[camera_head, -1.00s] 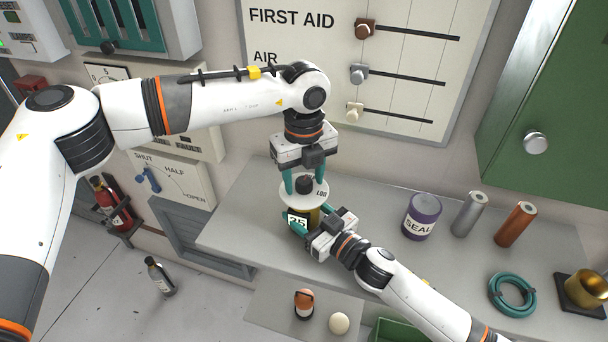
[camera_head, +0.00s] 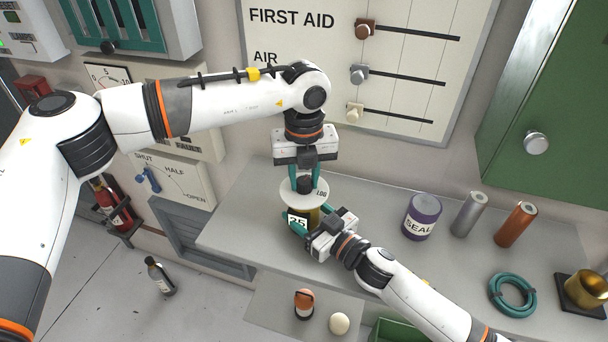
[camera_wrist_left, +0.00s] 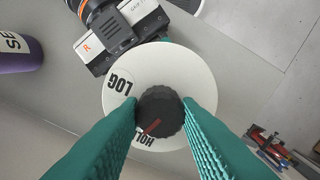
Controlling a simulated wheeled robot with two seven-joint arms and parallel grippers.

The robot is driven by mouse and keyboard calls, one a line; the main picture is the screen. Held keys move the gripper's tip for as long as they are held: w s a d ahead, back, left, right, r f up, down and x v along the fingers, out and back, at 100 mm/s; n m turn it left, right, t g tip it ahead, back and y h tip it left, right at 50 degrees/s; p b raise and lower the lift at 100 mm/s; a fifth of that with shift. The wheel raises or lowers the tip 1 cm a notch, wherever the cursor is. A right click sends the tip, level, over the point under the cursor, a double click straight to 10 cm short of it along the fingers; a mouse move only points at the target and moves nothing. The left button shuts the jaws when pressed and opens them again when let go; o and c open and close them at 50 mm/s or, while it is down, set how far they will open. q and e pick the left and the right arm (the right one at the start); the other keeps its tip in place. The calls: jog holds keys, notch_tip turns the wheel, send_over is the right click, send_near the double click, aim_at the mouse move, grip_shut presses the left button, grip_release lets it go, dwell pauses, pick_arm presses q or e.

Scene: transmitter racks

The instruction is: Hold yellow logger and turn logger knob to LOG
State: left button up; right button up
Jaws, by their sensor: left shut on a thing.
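The yellow logger (camera_head: 314,218) stands upright on the grey bench, with a white round top (camera_head: 291,200) and a label reading 25. Its black knob (camera_head: 304,184) sits in the middle of the top. In the left wrist view the knob (camera_wrist_left: 160,110) has a red pointer mark toward a partly covered word starting HOL; LOG (camera_wrist_left: 121,84) is farther round the dial. My left gripper (camera_head: 305,187) comes from above, shut on the knob, one finger each side. My right gripper (camera_head: 314,226) is at the logger's body, fingers around it and partly hidden.
A purple SEAL can (camera_head: 422,217), a silver cylinder (camera_head: 468,214) and a copper cylinder (camera_head: 515,225) stand to the right. A slider panel (camera_head: 410,100) is on the wall behind.

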aim_at(304, 180)
pick_arm(q)
jog(key=m, duration=1)
jog(key=shift+m, duration=2.1)
jog(key=o, duration=1)
jog(key=shift+r, duration=0.15)
notch_tip(304, 180, up, 12)
jog(key=shift+f, duration=0.1)
